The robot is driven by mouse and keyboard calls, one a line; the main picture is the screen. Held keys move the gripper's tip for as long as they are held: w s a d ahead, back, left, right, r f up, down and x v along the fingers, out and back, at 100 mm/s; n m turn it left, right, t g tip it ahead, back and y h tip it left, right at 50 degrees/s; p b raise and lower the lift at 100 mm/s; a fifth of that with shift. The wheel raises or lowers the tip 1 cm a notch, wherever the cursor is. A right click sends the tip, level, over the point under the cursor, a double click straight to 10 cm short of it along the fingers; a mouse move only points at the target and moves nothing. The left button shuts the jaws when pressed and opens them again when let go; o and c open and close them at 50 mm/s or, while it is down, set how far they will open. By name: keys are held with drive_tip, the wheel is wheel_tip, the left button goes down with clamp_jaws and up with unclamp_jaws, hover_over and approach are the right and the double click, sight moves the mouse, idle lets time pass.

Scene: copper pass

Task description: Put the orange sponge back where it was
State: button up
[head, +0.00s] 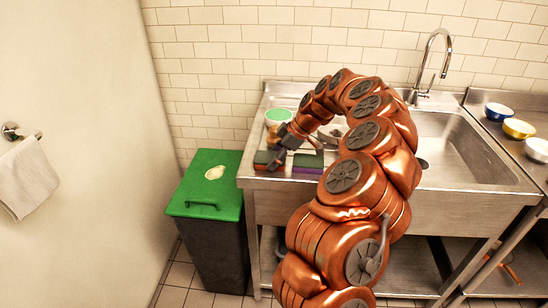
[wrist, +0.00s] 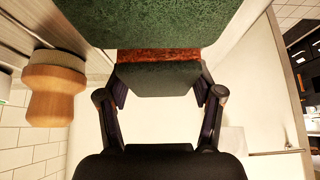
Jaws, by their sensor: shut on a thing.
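The orange sponge (head: 261,167) has a dark green top layer and shows at the front left of the steel drainboard, partly hidden by my gripper (head: 279,152). In the wrist view, my gripper (wrist: 160,92) has its fingers on both sides of a dark green piece with an orange-red band (wrist: 158,57) along its edge, which I take as this sponge. Whether it touches the steel I cannot tell. A second sponge (head: 308,163), purple with a green top, lies just to its right, apart from it.
The sink basin (head: 463,150) is right of my arm. A green-lidded bin (head: 207,180) stands left. Small bowls (head: 518,128) sit far right.

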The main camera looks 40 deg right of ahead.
drive_tip(key=shift+f, duration=0.2)
drive_tip(key=o, duration=1.1)
drive_tip(key=shift+r, duration=0.15)
drive_tip(key=shift+r, duration=0.2)
drive_tip(key=b+v, duration=0.2)
drive_tip(key=v, duration=0.9)
drive_tip(key=shift+s+d+r+b, duration=0.15)
drive_tip(key=shift+d+r+b, duration=0.05)
drive_tip(key=shift+r+b, duration=0.1)
